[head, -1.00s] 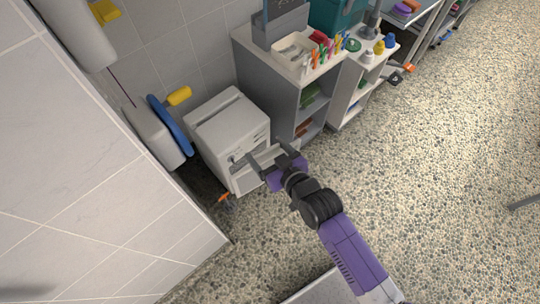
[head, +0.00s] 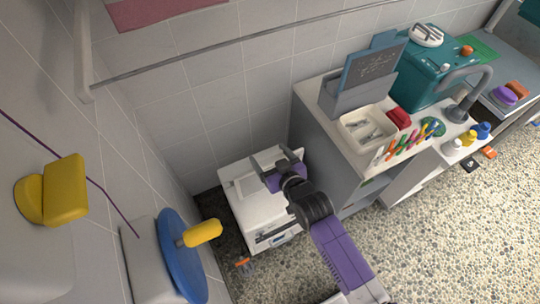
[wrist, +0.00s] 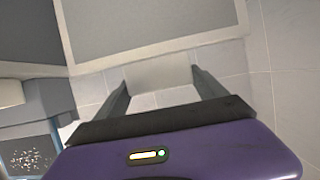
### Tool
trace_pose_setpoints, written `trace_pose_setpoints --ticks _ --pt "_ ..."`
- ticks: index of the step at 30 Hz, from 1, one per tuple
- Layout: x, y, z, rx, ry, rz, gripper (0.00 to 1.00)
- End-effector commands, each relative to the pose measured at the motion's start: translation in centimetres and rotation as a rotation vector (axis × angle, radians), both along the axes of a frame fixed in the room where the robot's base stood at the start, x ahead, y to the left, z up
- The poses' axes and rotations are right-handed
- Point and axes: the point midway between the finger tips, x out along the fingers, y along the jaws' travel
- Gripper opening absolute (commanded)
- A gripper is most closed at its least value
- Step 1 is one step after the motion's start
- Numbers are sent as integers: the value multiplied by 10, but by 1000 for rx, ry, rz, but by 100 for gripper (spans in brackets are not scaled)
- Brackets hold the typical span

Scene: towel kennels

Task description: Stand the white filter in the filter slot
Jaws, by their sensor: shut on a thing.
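My gripper (head: 274,163) is above the white machine (head: 237,212) in the head view, near its top back part. In the wrist view my gripper (wrist: 160,78) has its two fingers on either side of a plain pale panel, the white filter (wrist: 158,72), and is shut on it. The filter is too small to make out clearly in the head view. The white machine has a dark strip and a small bluish panel on its front edge. I cannot make out the filter slot for certain.
A grey cabinet (head: 322,135) stands right beside the machine, with a white tray (head: 350,132) and coloured clips on top. A blue disc (head: 183,262) with a yellow handle is at the left. Tiled walls are close behind. Open floor lies at the right.

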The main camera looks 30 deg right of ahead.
Motion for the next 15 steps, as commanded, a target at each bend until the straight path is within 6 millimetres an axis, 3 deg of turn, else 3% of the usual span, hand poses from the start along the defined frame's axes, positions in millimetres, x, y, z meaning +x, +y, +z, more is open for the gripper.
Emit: trace_pose_setpoints --ticks 8,15 --pt "4 0 -4 0 -2 -9 15" --pt "27 0 -9 0 -2 -9 15"
